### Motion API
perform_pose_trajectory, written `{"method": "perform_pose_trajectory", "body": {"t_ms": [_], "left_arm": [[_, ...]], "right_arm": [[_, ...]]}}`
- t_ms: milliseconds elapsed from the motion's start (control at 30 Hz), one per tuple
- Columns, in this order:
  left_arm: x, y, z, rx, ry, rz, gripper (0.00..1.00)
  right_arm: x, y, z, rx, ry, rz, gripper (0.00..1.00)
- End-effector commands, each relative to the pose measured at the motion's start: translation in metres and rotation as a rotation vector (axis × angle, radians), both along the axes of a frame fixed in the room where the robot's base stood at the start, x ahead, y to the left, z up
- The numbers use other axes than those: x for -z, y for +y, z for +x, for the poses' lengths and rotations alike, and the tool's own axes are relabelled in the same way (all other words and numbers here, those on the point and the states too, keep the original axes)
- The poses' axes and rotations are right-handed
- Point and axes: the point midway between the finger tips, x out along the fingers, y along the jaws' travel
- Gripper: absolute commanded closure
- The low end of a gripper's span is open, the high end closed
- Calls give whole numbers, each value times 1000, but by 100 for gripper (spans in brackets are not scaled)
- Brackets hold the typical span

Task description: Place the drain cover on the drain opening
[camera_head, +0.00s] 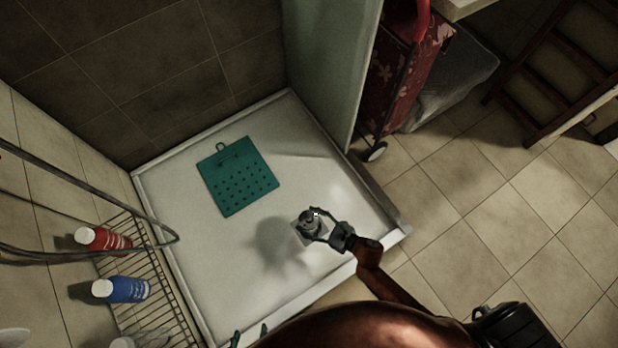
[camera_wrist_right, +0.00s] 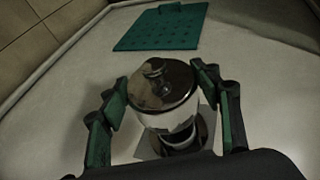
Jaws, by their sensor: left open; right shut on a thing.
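The drain cover is a shiny metal cylinder with a knob on its domed top; it shows in the right wrist view (camera_wrist_right: 163,90) and in the head view (camera_head: 309,217). My right gripper (camera_head: 316,225) is shut on it, with green-padded fingers on both sides in the wrist view (camera_wrist_right: 160,95). The cover is upright over the drain opening, whose square metal plate (camera_head: 299,234) sticks out beneath it, also in the wrist view (camera_wrist_right: 207,146). A dark round part shows under the cover; I cannot tell the exact gap. My left gripper (camera_head: 250,338) is open and empty at the bottom edge, partly cut off.
The drain is in a white shower tray (camera_head: 230,275) with a raised rim. A teal perforated mat (camera_head: 237,178) lies farther back. A wire rack (camera_head: 150,270) with a red bottle (camera_head: 108,239) and a blue bottle (camera_head: 125,290) is at the left. A glass panel (camera_head: 328,60) stands behind.

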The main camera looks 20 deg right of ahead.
Motion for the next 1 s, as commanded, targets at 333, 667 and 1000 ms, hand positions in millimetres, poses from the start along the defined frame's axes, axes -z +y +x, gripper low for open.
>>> {"method": "perform_pose_trajectory", "body": {"t_ms": [333,667,1000], "left_arm": [[40,9,-11,23,-141,15,38],[46,10,-16,41,-227,9,38],[39,10,-17,43,-251,9,38]], "right_arm": [[43,-1,-1,1,6,0,72],[56,-1,0,1,1,0,72],[56,0,0,1,0,0,72]]}}
